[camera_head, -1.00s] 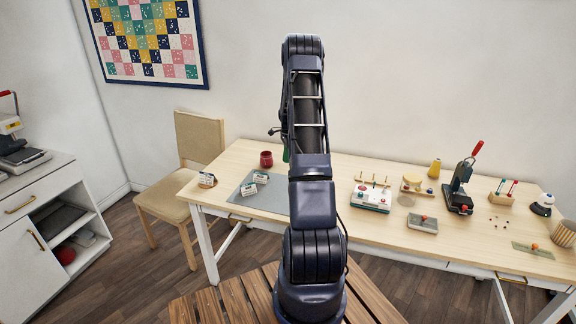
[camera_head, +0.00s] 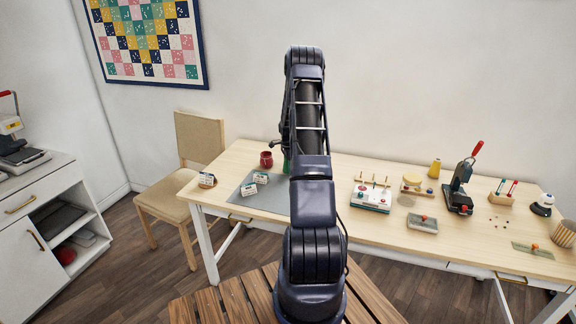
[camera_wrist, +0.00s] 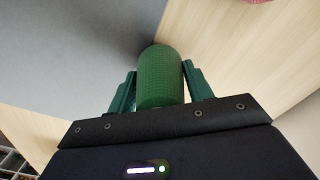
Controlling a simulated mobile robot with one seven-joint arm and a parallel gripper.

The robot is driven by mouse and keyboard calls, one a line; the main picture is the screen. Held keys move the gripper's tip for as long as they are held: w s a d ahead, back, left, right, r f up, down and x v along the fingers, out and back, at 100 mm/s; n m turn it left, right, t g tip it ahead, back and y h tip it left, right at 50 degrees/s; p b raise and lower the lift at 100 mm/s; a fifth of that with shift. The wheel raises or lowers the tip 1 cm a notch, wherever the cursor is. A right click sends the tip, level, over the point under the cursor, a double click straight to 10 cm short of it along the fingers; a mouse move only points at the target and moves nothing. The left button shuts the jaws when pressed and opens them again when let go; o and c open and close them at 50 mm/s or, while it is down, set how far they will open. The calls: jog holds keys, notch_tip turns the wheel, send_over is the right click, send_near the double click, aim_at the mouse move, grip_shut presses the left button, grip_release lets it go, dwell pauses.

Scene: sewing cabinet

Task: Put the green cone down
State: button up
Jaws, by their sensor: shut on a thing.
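The green cone (camera_wrist: 160,78) shows in the wrist view between the two green fingers of my gripper (camera_wrist: 160,92). My gripper is shut on it. The cone appears close over the table near the edge of the grey mat, but I cannot tell whether its base touches. In the head view a sliver of the green cone (camera_head: 286,165) shows just left of my arm. My arm hides most of the gripper and cone there.
The grey mat (camera_head: 262,205) lies on the pale wooden table (camera_head: 345,222), with small white boxes (camera_head: 261,178) on it. Several sewing items, including a press (camera_head: 458,190), stand to the right.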

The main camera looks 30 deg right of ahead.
jog(key=shift+f, duration=0.35)
jog(key=o, duration=1)
jog(key=shift+f, duration=0.1)
